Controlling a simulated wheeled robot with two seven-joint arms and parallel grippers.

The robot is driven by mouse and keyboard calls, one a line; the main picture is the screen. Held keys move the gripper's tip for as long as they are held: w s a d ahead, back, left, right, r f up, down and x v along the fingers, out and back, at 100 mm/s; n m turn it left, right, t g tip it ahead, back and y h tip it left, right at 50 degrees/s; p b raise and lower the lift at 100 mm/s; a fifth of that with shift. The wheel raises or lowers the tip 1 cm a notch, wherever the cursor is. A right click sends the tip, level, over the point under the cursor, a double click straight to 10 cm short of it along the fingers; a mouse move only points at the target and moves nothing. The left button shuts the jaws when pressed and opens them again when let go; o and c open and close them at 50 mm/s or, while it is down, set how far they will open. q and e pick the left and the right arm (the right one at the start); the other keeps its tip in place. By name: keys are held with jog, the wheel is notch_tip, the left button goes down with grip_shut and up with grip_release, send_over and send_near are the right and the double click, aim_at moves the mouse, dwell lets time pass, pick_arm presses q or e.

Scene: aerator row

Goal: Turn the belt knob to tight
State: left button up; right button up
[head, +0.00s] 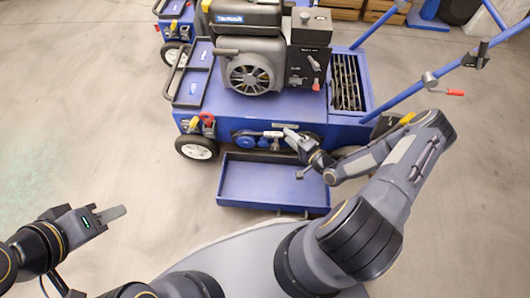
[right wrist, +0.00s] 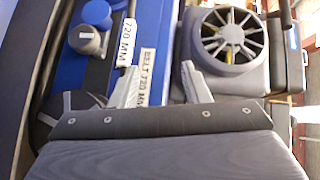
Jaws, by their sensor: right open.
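A grey round knob (right wrist: 86,40), which looks like the belt knob, sits on the blue front of the machine beside a white label reading "BELT 720 MM" (right wrist: 146,76). In the head view the knob (head: 275,145) is small and its setting cannot be read. My right gripper (head: 292,137) is close to the machine's front, just right of the knob. In the right wrist view its open, empty fingers (right wrist: 160,78) point at the front panel, with the knob up and left of them, apart. My left gripper (head: 112,213) hangs over the floor, far from the machine; its jaw gap cannot be told.
A blue round cap (head: 245,141) is left of the knob. A blue tray (head: 272,204) sticks out below the front panel. The engine (head: 250,75) and a red-tipped lever (head: 315,84) are above. Blue handlebars (head: 440,72) rise at right. Floor at left is clear.

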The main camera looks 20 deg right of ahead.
aim_at(277, 149)
jog(key=shift+m+t, duration=0.9)
jog(key=f+b, duration=0.1)
jog(key=f, duration=0.2)
jog(key=a+f+b, duration=0.1)
jog(key=f+b, duration=0.1)
jog(key=f, duration=0.2)
jog(key=s+a+f+b, duration=0.1)
jog(key=f, duration=0.2)
jog(key=shift+f+b, duration=0.35)
jog(key=b+x, duration=0.1)
jog(key=x, duration=0.5)
jog(key=shift+w+f+b, duration=0.1)
jog(key=shift+w+b, duration=0.2)
jog(key=shift+b, duration=0.05)
jog(key=shift+w+a, duration=0.2)
jog(key=shift+w, duration=0.25)
pick_arm(q)
notch_tip(277, 149, down, 8)
jog(key=shift+a+r, duration=0.15)
jog(key=shift+r, duration=0.05)
jog(key=shift+s, duration=0.1)
pick_arm(e)
jog(key=c, duration=0.7)
